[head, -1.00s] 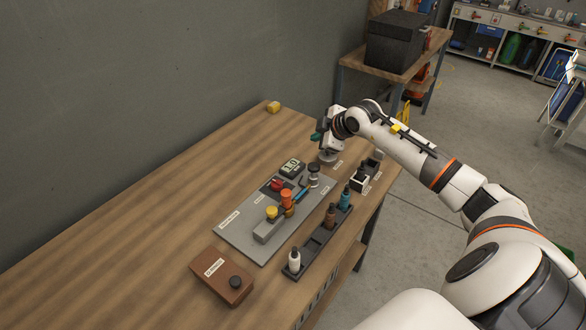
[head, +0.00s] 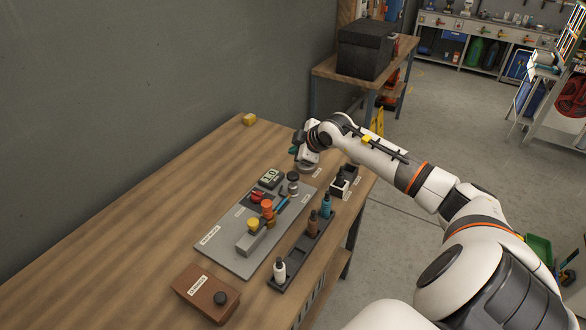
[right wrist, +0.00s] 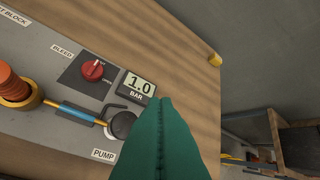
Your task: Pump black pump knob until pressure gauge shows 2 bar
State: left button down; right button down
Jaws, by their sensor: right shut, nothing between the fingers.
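The black pump knob (head: 293,177) stands on the grey test block plate (head: 216,249); it also shows in the right wrist view (right wrist: 122,125), above the PUMP label, partly covered by my finger. The pressure gauge (head: 269,178) is beside it and reads 1.0 BAR in the right wrist view (right wrist: 137,87). My right gripper (head: 293,150) is shut and empty, just beyond the knob in the head view. Its green fingers (right wrist: 160,103) look close to the knob and gauge; I cannot tell whether they touch the knob. My left gripper is not in view.
A red bleed knob (right wrist: 92,70) is beside the gauge. Orange and yellow fittings (head: 267,208) stand on the plate. A dark rack (head: 291,270) holds several bottles. A brown box (head: 190,286) is at the near edge. The table's left side is clear.

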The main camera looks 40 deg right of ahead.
aim_at(295, 176)
notch_tip(295, 176, down, 6)
jog(key=b, duration=0.3)
jog(key=shift+f, duration=0.1)
dwell(1.8)
jog(key=shift+f+b, duration=0.4)
jog(key=shift+b, duration=0.05)
jog(key=shift+s+f+b, duration=0.1)
jog(key=shift+f+b, duration=0.75)
jog(key=shift+f, duration=0.55)
dwell(1.0)
jog(key=shift+r, duration=0.1)
jog(key=shift+r+p, duration=1.5)
jog(key=shift+r, duration=0.2)
jog(key=shift+r, duration=0.1)
